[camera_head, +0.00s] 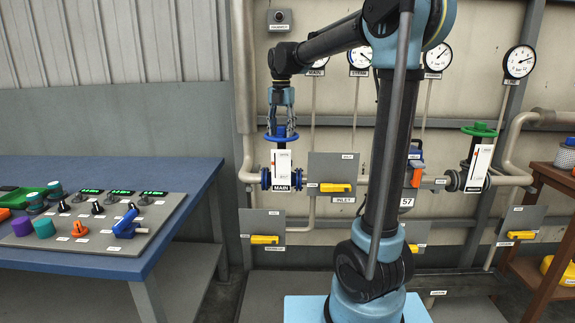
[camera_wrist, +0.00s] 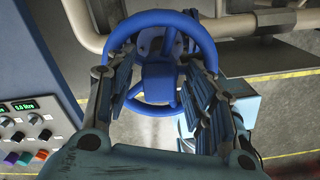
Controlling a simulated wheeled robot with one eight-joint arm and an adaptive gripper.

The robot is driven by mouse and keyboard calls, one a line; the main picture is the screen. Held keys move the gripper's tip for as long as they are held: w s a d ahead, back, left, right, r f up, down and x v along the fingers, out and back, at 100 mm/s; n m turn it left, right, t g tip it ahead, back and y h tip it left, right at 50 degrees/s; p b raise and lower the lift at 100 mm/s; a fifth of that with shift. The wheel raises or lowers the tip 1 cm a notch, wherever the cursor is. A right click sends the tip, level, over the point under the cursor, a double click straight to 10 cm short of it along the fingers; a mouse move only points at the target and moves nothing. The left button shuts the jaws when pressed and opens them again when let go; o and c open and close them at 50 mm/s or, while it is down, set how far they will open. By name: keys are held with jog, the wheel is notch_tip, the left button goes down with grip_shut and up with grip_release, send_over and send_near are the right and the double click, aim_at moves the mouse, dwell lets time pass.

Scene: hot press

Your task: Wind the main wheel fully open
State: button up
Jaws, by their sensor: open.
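The main wheel is a blue handwheel (camera_head: 281,134) on top of the valve with the white "MAIN" plate (camera_head: 282,166), left of the middle in the head view. In the wrist view the wheel (camera_wrist: 205,28) shows from above, with its rim, spokes and hub. My gripper (camera_head: 281,128) points down over the wheel. In the wrist view my gripper (camera_wrist: 155,80) has its fingers spread apart, one at each side of the wheel's near half. I cannot tell whether the fingers touch the rim.
A green handwheel (camera_head: 479,130) sits on another valve at right. Yellow levers (camera_head: 335,187) stand out from grey panels close by. A blue table (camera_head: 130,170) with a control panel (camera_head: 100,228) stands at left. Pipes run along the wall, with gauges (camera_head: 519,62) above.

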jog(key=n, duration=0.3)
jog(key=shift+s, duration=0.15)
jog(key=m, duration=0.3)
jog(key=shift+m, duration=0.4)
jog(key=m, duration=0.3)
jog(key=shift+m, duration=0.4)
jog(key=m, duration=0.3)
jog(key=shift+m, duration=0.4)
jog(key=m, duration=0.4)
jog(key=shift+m, duration=1.1)
